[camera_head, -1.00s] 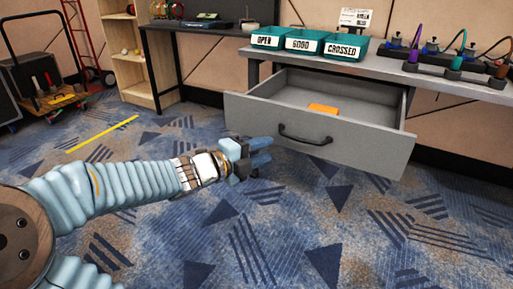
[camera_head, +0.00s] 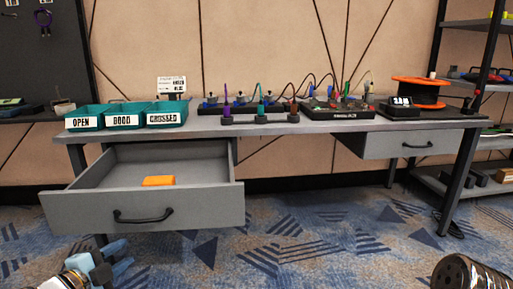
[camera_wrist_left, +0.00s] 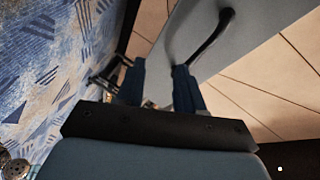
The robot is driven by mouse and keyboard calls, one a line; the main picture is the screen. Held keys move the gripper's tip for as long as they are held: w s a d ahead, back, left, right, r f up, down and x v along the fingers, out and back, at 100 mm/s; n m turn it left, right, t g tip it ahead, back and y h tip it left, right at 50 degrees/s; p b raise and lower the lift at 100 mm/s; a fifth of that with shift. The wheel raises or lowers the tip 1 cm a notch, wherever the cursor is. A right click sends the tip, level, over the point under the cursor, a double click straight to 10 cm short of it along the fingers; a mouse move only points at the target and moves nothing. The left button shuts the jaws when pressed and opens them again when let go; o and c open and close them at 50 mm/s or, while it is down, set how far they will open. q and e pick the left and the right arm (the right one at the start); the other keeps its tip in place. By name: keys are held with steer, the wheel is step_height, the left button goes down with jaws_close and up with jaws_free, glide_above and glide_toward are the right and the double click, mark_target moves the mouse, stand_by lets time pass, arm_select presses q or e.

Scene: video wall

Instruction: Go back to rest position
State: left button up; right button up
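My left gripper (camera_head: 116,262) is low at the bottom left of the head view, below and in front of the open grey drawer (camera_head: 205,207). In the left wrist view its two dark blue fingers (camera_wrist_left: 160,85) stand apart with nothing between them. The black drawer handle (camera_wrist_left: 210,35) and drawer front lie beyond the fingertips there. In the head view the handle (camera_head: 143,216) appears clear of the gripper. An orange block (camera_head: 158,181) lies inside the drawer. My right gripper is not in view.
The workbench (camera_head: 285,126) carries teal bins (camera_head: 125,121) labelled OPEN, GOOD and CROSSED, coloured cable plugs (camera_head: 260,112) and an orange spool (camera_head: 420,92). A second drawer (camera_head: 410,143) on the right is shut. A shelf rack (camera_head: 478,184) stands at the far right.

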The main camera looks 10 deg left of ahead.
arm_select(q)
steer(key=w+d+f+n+g+p, duration=0.1)
steer(key=d+f+n+g+p, duration=0.3)
steer(key=d+f, duration=0.45)
steer(key=w+d+f+n+g+p, duration=0.1)
steer(key=d+f+n+g, duration=0.5)
steer(key=f, duration=0.6)
steer(key=s+d+f+n+g+h+p, duration=0.1)
steer(key=s+d+f+n+g+p, duration=0.1)
steer(key=s+d+f+n+g, duration=0.2)
steer(key=s+d+f+n, duration=0.1)
steer(key=s+d+f, duration=0.2)
steer(key=s+f, duration=0.1)
steer(key=s+d+f+n, duration=0.2)
steer(key=s+d+f, duration=0.1)
steer(key=s, duration=0.3)
steer(key=shift+s+d+f+n+p, duration=0.25)
steer(key=shift+f+n+p, duration=0.1)
steer(key=shift+f, duration=0.15)
